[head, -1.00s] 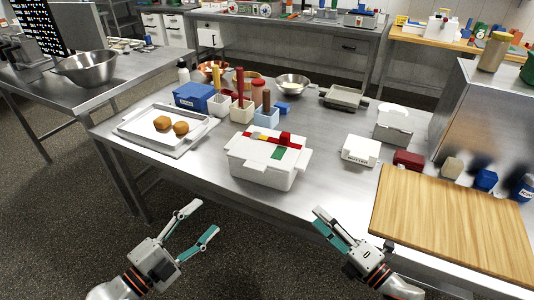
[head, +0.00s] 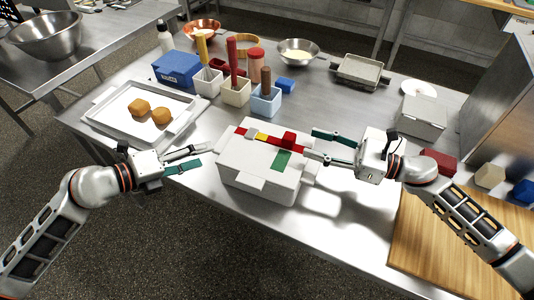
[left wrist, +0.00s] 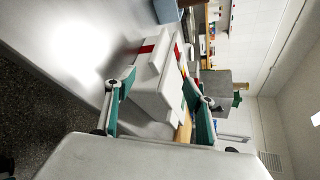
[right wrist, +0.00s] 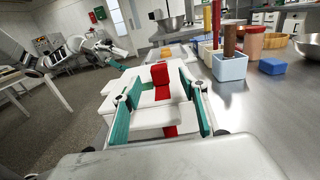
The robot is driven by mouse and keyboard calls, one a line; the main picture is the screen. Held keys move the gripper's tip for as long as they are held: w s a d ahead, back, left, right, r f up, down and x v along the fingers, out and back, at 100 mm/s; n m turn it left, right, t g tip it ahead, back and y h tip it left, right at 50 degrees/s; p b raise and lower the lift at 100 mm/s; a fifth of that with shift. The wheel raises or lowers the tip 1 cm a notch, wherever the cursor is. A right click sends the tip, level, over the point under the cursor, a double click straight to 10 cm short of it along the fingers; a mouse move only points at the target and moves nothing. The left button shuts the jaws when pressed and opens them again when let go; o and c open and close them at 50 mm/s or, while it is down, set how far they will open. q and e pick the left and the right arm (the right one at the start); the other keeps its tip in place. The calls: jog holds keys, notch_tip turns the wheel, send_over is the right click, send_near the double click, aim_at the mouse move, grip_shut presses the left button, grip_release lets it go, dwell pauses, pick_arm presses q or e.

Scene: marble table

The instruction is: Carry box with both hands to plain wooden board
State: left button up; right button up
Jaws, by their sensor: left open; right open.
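The white box (head: 258,178) with a red band, a red knob and green and yellow patches on its lid sits near the table's front edge. The plain wooden board (head: 440,245) lies to its right, partly behind my right arm. My left gripper (head: 201,156) is open just left of the box; in the left wrist view the box (left wrist: 157,88) appears between its fingers. My right gripper (head: 312,143) is open at the box's right end; in the right wrist view the box's white end (right wrist: 158,118) lies between its fingers. Whether either gripper touches the box is unclear.
A white tray (head: 105,119) with two brown buns stands left. A blue box (head: 177,69), small bins and bowls stand behind. A grey-white box (head: 423,116) and a dark red block (head: 440,162) are near the board. Bare table separates the white box from the board.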

aim_at(220, 152)
jog(key=shift+s, duration=0.25)
pick_arm(q)
jog(key=shift+x, duration=3.85)
pick_arm(e)
jog(key=shift+x, duration=4)
pick_arm(q)
jog(key=shift+s+d, duration=0.1)
jog(key=c, duration=1.1)
pick_arm(e)
jog(key=shift+d, duration=0.1)
jog(key=c, duration=1.1)
pick_arm(q)
jog(key=shift+c, duration=1.3)
pick_arm(e)
grip_shut()
jog(key=shift+r, duration=0.15)
